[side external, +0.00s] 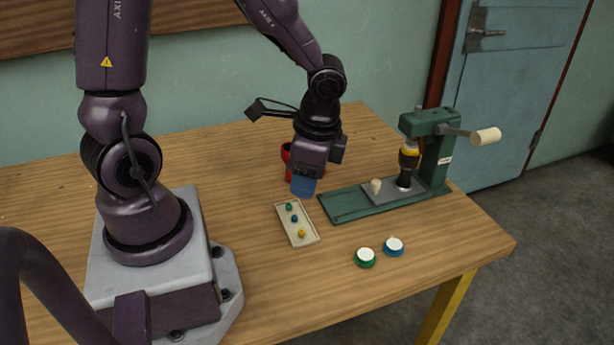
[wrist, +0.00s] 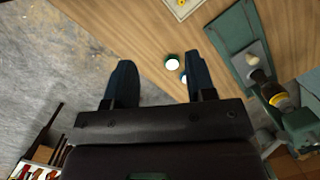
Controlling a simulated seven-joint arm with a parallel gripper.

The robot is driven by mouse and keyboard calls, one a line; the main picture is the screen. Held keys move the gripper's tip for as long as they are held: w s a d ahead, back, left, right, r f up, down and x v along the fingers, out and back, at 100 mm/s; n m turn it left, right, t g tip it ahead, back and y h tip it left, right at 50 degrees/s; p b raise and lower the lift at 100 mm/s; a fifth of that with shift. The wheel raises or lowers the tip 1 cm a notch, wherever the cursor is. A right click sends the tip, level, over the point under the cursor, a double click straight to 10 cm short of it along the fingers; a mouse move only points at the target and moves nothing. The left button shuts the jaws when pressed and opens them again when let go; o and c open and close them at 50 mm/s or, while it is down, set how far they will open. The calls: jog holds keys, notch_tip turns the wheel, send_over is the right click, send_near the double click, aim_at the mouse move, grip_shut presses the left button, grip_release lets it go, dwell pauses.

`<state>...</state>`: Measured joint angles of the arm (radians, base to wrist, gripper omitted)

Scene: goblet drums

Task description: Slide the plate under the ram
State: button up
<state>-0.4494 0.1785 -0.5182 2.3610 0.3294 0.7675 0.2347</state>
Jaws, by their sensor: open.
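The grey plate (side external: 390,193) lies on the green base rail (side external: 345,205) of a hand press, with a cream knob (side external: 376,186) standing up at its left end. A dark goblet-shaped piece (side external: 404,179) stands upright at the plate's right part, below the ram (side external: 410,147) with its yellow band. Whether piece and ram touch is unclear. The knob also shows in the wrist view (wrist: 253,60). My gripper (side external: 303,190) is open and empty, pointing down, left of the rail and apart from the knob. Its two fingers show in the wrist view (wrist: 160,82).
A shallow tray (side external: 297,235) with green, blue and yellow bits lies in front of my gripper. A red container (side external: 287,159) is partly hidden behind it. A green and white disc (side external: 365,257) and a blue and white disc (side external: 393,246) lie near the front edge. The press lever (side external: 485,137) juts right.

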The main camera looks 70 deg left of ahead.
notch_tip(320, 180, up, 5)
jog(key=shift+r, duration=0.1)
dwell(0.5)
jog(key=s+r+n+t, duration=0.2)
jog(key=r+n+t, duration=0.1)
jog(key=r, duration=0.2)
jog(key=s+d+r+n+t+h, duration=0.1)
jog(key=s+r+n+t, duration=0.2)
jog(key=r, duration=0.3)
jog(key=shift+s+d+r+t+h, duration=0.2)
jog(key=shift+s+t+h, duration=0.1)
jog(key=shift+s+t, duration=0.1)
